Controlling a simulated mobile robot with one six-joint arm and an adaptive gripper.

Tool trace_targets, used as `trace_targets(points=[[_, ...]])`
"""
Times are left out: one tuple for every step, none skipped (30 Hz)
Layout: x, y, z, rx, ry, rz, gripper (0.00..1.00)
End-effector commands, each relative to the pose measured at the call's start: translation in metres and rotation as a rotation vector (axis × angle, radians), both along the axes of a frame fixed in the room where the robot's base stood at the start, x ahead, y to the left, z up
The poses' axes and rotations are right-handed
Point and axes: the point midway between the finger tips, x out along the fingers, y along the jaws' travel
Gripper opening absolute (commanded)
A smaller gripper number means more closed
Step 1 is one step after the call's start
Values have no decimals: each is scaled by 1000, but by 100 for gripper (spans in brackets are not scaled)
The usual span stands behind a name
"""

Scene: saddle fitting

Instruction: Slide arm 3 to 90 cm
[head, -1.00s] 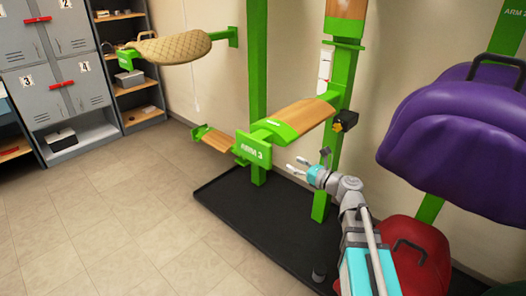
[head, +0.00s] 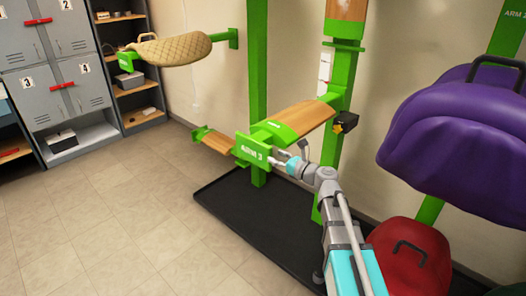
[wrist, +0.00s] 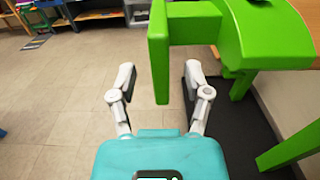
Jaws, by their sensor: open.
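Arm 3 is a green bracket with a wooden top (head: 304,119), mounted on a green upright post (head: 336,165) in the head view. Its green end plate (head: 250,151) reads "ARM 3". My gripper (head: 288,163) is open, close to the right side of this plate. In the wrist view, the plate (wrist: 159,35) is seen nearly edge-on between the two spread fingers of my gripper (wrist: 159,72). I cannot tell whether either finger touches it. A black block with a yellow mark (head: 346,121) sits on the post. No height reading is legible.
A purple saddle (head: 455,140) hangs at the right, with a red one (head: 405,255) below it. A tan saddle pad (head: 172,48) rests on another green arm at the upper left. A black mat (head: 250,215) lies below. The tiled floor at left is clear.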

Motion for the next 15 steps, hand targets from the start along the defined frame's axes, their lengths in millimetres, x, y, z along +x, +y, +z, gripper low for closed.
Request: trace_targets(points=[[7,7,0,0,0,2,63],[10,11,0,0,0,1,63],[14,16,0,0,0,1,63],[17,19,0,0,0,1,63],[19,22,0,0,0,1,63],[22,26,0,0,0,1,63],[24,29,0,0,0,1,63],[26,32,0,0,0,0,63],[29,35,0,0,0,0,63],[30,37,0,0,0,0,63],[32,39,0,0,0,0,63],[33,41,0,0,0,0,63],[34,43,0,0,0,0,63],[35,44,0,0,0,0,63],[36,45,0,0,0,0,63]])
